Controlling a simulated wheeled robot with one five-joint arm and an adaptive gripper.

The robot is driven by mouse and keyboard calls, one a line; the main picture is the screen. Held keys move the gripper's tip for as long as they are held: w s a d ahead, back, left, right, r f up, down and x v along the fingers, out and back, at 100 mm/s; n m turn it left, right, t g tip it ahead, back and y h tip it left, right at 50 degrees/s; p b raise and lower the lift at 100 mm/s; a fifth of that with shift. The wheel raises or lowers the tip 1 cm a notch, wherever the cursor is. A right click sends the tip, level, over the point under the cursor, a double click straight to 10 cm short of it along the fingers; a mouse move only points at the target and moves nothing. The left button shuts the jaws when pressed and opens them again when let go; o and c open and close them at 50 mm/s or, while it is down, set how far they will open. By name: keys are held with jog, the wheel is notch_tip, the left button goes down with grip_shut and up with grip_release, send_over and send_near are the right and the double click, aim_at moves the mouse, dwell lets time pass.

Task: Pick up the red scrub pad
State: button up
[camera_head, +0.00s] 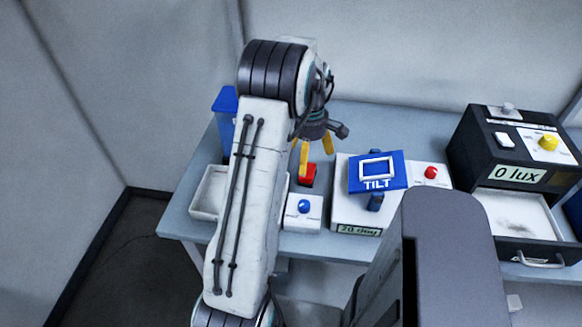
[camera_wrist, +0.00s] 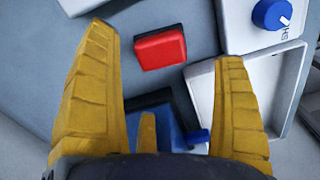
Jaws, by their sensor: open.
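The red scrub pad (camera_wrist: 160,47) lies flat on the grey table in the wrist view, a little beyond the fingertips and between their lines. In the head view the pad (camera_head: 308,174) shows just below my gripper (camera_head: 315,160), between the white tray and the tilt device. My gripper's yellow fingers (camera_wrist: 168,45) are spread wide, open and empty. They are above the table and apart from the pad. Part of the tray side is hidden behind my arm in the head view.
A white tray (camera_head: 207,190), a blue container (camera_head: 226,101), a white box with a blue knob (camera_head: 303,222) and the blue TILT device (camera_head: 378,186) surround the pad closely. A black "0 lux" box (camera_head: 472,140) with an open drawer stands at right. The back of the table is clear.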

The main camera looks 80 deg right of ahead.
aim_at(308, 169)
jog(key=shift+s+a+f+p, duration=0.1)
jog(key=shift+f+p, duration=0.45)
jog(key=shift+f, duration=2.7)
jog(key=c, duration=1.5)
